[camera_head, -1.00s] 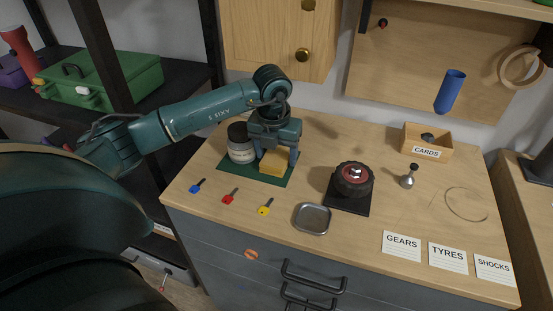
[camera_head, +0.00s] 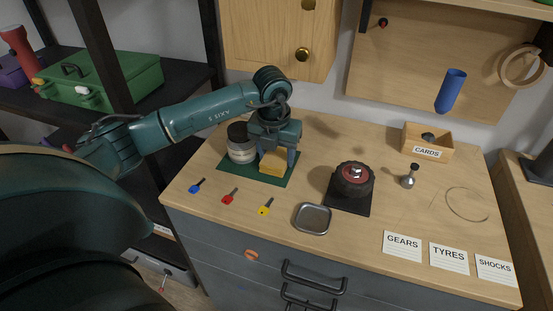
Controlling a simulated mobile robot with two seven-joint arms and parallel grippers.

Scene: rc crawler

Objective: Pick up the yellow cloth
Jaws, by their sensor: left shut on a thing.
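The yellow cloth (camera_head: 273,162) is a small folded block on the green mat (camera_head: 236,172), near the mat's middle. My left gripper (camera_head: 278,158) points down over it, with its fingers on either side, shut on the cloth. The cloth's upper part is hidden by the gripper. It appears to be at mat level; I cannot tell whether it is clear of the mat. My right gripper is not in view.
A dark-lidded jar (camera_head: 240,145) stands close left of the gripper. A wheel (camera_head: 354,180) on a black base, a metal tray (camera_head: 312,218), small coloured keys (camera_head: 230,195) and a CARDS box (camera_head: 428,143) are on the bench. Bench between tray and mat is clear.

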